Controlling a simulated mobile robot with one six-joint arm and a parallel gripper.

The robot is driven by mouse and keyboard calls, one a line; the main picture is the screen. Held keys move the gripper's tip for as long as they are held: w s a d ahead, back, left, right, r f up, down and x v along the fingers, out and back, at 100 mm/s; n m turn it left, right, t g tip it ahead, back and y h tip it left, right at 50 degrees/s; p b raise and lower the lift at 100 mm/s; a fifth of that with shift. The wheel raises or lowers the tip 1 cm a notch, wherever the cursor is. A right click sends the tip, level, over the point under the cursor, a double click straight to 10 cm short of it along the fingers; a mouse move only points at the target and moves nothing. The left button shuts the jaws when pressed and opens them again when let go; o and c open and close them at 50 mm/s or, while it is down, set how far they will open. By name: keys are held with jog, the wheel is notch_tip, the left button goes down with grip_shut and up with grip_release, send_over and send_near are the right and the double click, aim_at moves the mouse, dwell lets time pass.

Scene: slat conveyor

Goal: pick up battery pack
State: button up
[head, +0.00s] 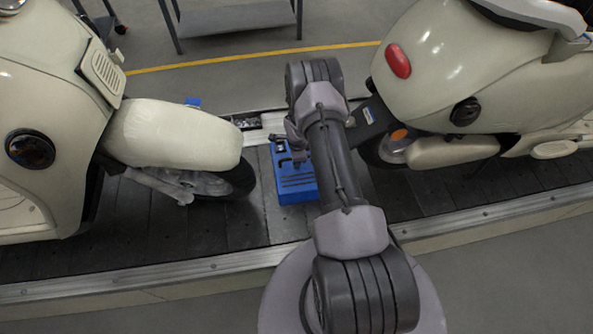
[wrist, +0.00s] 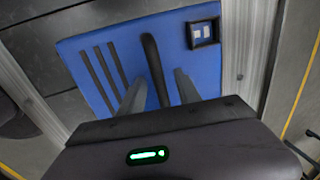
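The battery pack (head: 296,188) is a blue box lying on the dark slats between two cream scooters. In the wrist view my gripper (wrist: 158,90) is open, with one finger on each side of the handle's line. I cannot tell whether the fingertips have reached handle height.
A scooter's front wheel (head: 225,180) is close on the left, and another scooter's rear (head: 430,70) is on the right. The conveyor has metal edge rails (head: 215,266). A grey table (head: 235,18) stands behind a yellow floor line.

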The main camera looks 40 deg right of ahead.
jog(key=shift+f, duration=0.2)
grip_shut()
dwell(1.3)
